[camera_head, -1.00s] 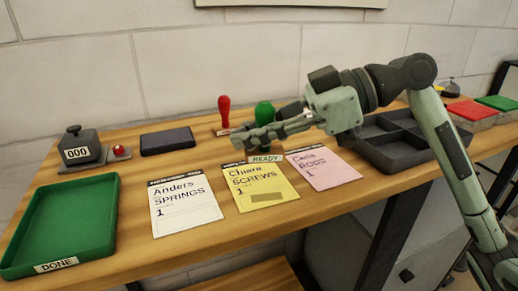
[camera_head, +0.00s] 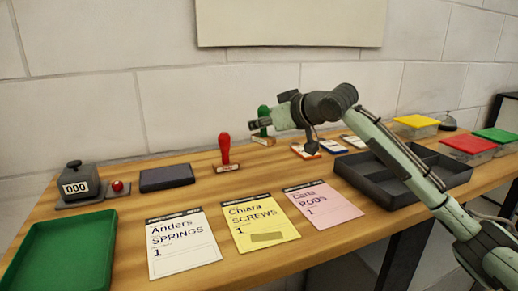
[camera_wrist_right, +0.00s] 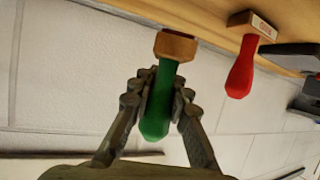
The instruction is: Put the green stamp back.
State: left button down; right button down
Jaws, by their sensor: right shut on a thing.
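The green stamp (camera_head: 263,112) is at the back of the bench, right of the red stamp (camera_head: 224,152). Its green handle (camera_wrist_right: 158,110) and wooden base (camera_wrist_right: 176,45) show in the right wrist view. My right gripper (camera_head: 262,122) is shut on the handle, with one finger on each side. The base is close to the bench top; I cannot tell whether it touches. The red stamp also shows in the right wrist view (camera_wrist_right: 241,73), standing apart from the green one. My left gripper is not in view.
White, yellow (camera_head: 259,223) and pink (camera_head: 323,205) cards lie in front; the yellow one bears a grey mark. A dark pad (camera_head: 167,177), a counter (camera_head: 76,184) and a green tray (camera_head: 60,255) are left. A dark divided tray (camera_head: 455,172) is right. Small cards (camera_head: 305,151) lie behind my arm.

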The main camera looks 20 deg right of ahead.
aim_at(272, 141)
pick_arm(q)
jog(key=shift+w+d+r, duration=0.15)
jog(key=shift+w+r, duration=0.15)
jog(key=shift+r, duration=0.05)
pick_arm(e)
jog(key=shift+f, duration=2.5)
jog(key=c, duration=1.4)
grip_release()
jog(key=shift+f, duration=0.15)
jog(key=shift+c, duration=0.2)
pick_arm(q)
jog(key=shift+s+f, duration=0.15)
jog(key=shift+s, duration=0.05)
